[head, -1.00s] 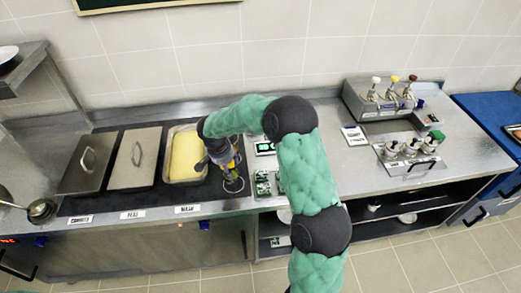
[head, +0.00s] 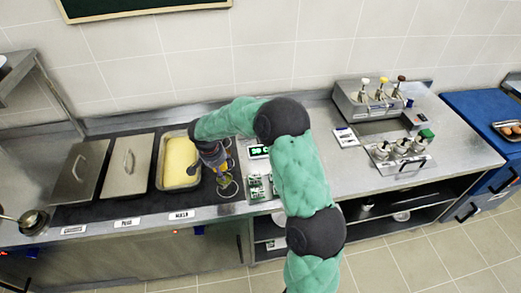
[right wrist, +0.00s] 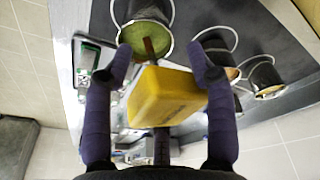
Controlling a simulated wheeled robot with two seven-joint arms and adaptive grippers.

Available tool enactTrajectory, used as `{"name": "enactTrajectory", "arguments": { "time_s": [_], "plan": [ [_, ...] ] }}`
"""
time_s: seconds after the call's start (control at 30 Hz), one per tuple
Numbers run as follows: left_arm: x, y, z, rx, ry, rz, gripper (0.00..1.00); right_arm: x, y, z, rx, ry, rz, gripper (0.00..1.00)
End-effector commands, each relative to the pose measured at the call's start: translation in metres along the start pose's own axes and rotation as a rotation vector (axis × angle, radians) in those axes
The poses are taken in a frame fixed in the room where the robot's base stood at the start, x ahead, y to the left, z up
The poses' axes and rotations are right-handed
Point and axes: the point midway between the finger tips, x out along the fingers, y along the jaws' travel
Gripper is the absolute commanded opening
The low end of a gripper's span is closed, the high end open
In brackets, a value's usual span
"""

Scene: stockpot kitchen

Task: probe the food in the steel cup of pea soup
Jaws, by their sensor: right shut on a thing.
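My right gripper (head: 218,166) is shut on a yellow probe thermometer (right wrist: 168,97), whose block shows between the two purple fingers (right wrist: 160,65) in the right wrist view. The steel cup of pea soup (right wrist: 121,14) is at the top of that view, its green soup (right wrist: 135,42) filling it. The thin brownish probe stem overlaps the soup; I cannot tell how deep its tip is. In the head view the cup (head: 228,188) is just below the gripper, which partly covers the cups behind. My left gripper is not in view.
Other steel cups (right wrist: 265,78) stand close beside the soup cup. A pan of yellow food (head: 180,162) and two lidded pans (head: 127,165) are to the left. Small displays (head: 258,152) sit to the right. The counter beyond (head: 310,140) has clear room.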

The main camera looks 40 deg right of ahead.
Motion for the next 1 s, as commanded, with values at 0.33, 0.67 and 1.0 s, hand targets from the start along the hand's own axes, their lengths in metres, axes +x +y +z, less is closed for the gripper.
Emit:
{"name": "enactTrajectory", "arguments": {
  "time_s": [0.33,0.67,1.0],
  "plan": [
    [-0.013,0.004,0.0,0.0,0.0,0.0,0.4,-0.026,0.002,-0.005,0.002,0.0,-0.001,0.1],
    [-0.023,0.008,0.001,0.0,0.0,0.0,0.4,-0.048,0.003,-0.01,0.0,0.001,-0.001,0.1],
    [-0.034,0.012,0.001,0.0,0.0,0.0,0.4,-0.07,0.005,-0.014,0.001,0.001,-0.002,0.1]
  ]
}}
